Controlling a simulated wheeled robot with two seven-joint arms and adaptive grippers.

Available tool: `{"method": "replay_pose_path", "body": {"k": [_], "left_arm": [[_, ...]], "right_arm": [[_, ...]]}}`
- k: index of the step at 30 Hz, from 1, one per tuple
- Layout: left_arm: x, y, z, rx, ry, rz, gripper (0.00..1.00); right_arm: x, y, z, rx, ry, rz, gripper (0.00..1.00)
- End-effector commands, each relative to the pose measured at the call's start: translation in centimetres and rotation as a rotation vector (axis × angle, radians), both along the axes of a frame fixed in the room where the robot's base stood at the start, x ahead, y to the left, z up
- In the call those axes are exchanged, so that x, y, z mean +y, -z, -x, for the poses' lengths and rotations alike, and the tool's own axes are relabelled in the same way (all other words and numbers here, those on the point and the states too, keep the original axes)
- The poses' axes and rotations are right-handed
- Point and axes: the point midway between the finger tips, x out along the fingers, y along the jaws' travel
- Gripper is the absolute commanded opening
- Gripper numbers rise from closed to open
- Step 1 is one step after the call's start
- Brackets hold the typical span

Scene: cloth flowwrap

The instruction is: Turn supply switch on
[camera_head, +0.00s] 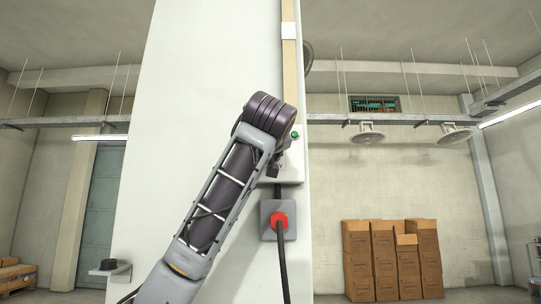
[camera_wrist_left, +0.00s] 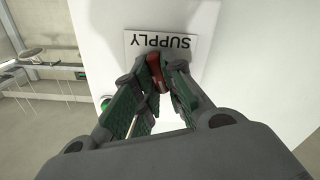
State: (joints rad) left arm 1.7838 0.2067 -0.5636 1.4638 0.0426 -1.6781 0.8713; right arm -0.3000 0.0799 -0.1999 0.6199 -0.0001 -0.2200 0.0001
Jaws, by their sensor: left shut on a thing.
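The supply switch has a dark red handle (camera_wrist_left: 155,72), which shows in the left wrist view just below a white plate reading SUPPLY (camera_wrist_left: 140,42), upside down there. My left gripper (camera_wrist_left: 163,75) is shut on the red handle, its green-padded fingers on either side of it. In the head view my left arm reaches up to the pale cabinet, and its gripper (camera_head: 276,168) is mostly hidden behind the wrist. The switch handle is hidden there. My right gripper is in neither view.
A green button or lamp (camera_head: 295,134) sits right beside my wrist. Below, a grey box (camera_head: 265,232) carries a red plug (camera_head: 279,220) with a hanging black cable (camera_head: 283,265). Stacked cardboard boxes (camera_head: 385,262) stand far back right.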

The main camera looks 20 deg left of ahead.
Motion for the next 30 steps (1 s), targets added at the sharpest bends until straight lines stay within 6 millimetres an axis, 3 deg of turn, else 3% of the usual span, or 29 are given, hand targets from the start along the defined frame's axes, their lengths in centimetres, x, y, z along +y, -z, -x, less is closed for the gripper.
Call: {"method": "replay_pose_path", "body": {"k": [30], "left_arm": [[-0.46, 0.21, -0.19, 0.191, 0.002, -0.643, 0.0]], "right_arm": [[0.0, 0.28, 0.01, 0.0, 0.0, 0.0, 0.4]]}}
